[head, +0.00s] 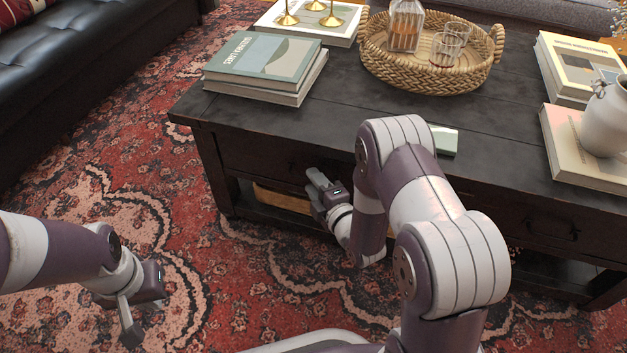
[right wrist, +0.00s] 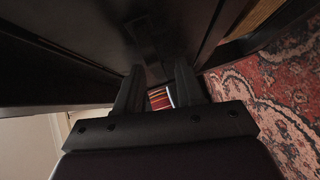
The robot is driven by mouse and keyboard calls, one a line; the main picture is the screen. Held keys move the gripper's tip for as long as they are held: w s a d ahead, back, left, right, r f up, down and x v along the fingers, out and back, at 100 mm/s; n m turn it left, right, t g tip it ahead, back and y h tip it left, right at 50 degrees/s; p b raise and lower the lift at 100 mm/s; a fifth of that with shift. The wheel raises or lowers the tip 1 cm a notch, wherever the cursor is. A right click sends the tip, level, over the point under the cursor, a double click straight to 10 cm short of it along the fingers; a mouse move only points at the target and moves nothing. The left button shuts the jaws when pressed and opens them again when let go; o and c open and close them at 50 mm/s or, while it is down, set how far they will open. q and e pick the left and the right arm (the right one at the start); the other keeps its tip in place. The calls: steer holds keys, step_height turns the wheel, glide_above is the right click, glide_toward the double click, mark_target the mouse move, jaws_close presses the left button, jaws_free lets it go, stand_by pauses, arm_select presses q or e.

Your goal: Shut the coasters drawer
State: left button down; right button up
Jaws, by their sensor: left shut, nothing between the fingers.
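The dark wooden coffee table (head: 370,110) has a drawer front on the left (head: 262,158) and another on the right with a handle (head: 552,229). No label shows which is the coasters drawer. My right gripper (head: 318,182) is at the left drawer front. In the right wrist view, its fingers (right wrist: 160,75) are apart with nothing held, facing a dark panel with a dark handle (right wrist: 148,38). My arm hides part of the left drawer, and I cannot tell how far it stands out. My left gripper (head: 131,330) is shut and empty above the rug, away from the table.
The tabletop holds stacked books (head: 265,65), a wicker tray (head: 430,78) with a decanter and glasses, and a white vase (head: 606,120). A lower shelf with a woven item (head: 280,198) lies under the drawers. A black sofa (head: 90,65) is at left; the patterned rug (head: 190,240) is clear.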

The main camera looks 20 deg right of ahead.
steer(key=p+v, duration=0.5)
steer(key=v, duration=0.7)
steer(key=w+r+m+g+h+p, duration=0.1)
steer(key=w+r+m+g+p, duration=0.3)
steer(key=w+r+p, duration=0.15)
steer(key=s+r+m+g+h+p, duration=0.1)
steer(key=s+r+m+g+p, duration=0.35)
steer(key=r, duration=0.35)
steer(key=s+a+r+m+g+p, duration=0.1)
steer(key=s+r+m+g+p, duration=0.2)
steer(key=s+r+m+p, duration=0.4)
steer(key=s+r+m+g+h+p, duration=0.1)
steer(key=s+r+m+g+p, duration=0.25)
steer(key=r, duration=0.55)
step_height(320, 180, up, 33)
steer(key=p, duration=3.2)
